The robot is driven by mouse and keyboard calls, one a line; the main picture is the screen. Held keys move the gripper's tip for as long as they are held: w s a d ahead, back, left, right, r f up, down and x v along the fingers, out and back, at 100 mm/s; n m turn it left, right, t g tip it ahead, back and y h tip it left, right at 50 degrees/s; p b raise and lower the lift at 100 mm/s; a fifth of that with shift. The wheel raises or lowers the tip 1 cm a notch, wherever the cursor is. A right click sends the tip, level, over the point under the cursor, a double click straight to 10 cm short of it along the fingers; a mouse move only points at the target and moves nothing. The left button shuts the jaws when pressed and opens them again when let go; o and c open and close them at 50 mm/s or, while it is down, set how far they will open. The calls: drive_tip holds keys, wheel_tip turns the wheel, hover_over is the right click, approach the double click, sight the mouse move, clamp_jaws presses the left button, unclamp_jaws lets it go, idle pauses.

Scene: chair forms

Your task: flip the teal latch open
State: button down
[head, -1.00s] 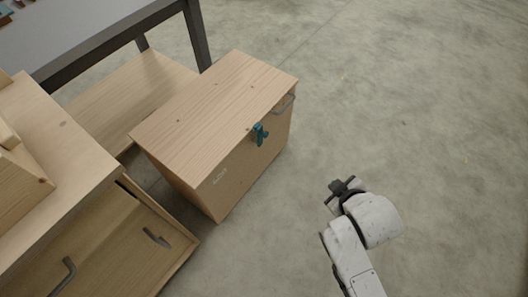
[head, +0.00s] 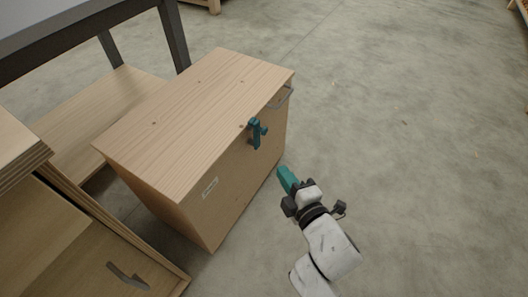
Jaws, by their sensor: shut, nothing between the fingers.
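The teal latch (head: 256,134) is on the front face of a pale wooden chest (head: 190,110), at the upper edge just under the lid. A small part of it sticks out to the right. I cannot tell from this view whether it is fastened. My gripper (head: 285,174) is in front of the chest, below and to the right of the latch in the picture. Its teal fingers are shut and empty, and they point up toward the chest's lower front. A clear gap separates them from the latch.
A grey metal handle (head: 281,97) is on the chest's front, right of the latch. A wooden cabinet with a handle (head: 127,277) is at the lower left. A dark-framed table (head: 75,35) stands behind. Bare concrete floor (head: 410,150) is open to the right.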

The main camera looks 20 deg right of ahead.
drive_tip(key=shift+w+a+f+n+t+y+b, duration=0.25)
drive_tip(key=shift+a+f+n+t+y+b, duration=0.1)
drive_tip(key=shift+a+n, duration=0.3)
drive_tip(key=b, duration=0.3)
approach(258, 130)
drive_tip(key=w+a, duration=0.2)
drive_tip(key=a, duration=0.1)
drive_tip(key=shift+w+d+f, duration=0.2)
drive_tip(key=shift+w+d, duration=1.05)
drive_tip(key=shift+d, duration=0.05)
drive_tip(key=shift+r+p, duration=0.1)
drive_tip(key=shift+p, duration=0.35)
